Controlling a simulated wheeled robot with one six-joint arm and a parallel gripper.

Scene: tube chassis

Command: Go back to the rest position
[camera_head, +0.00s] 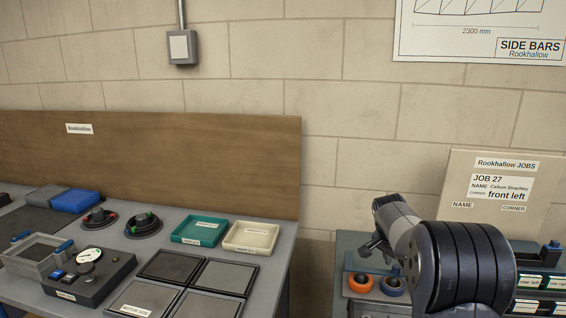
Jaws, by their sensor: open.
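My arm comes in from the lower right, its dark ribbed joint large in front of the right-hand bench. My gripper (374,246) is at the arm's far end, left of that joint, above the back left of the right-hand bench. It is small and partly hidden by my own arm. It is open, and I see nothing held in it.
An orange ring (361,283) and a blue ring (391,286) sit below my gripper on the right-hand bench. A job board (460,190) stands behind. The left bench carries a teal tray (199,242), a cream tray (266,252) and dark square pads (225,276).

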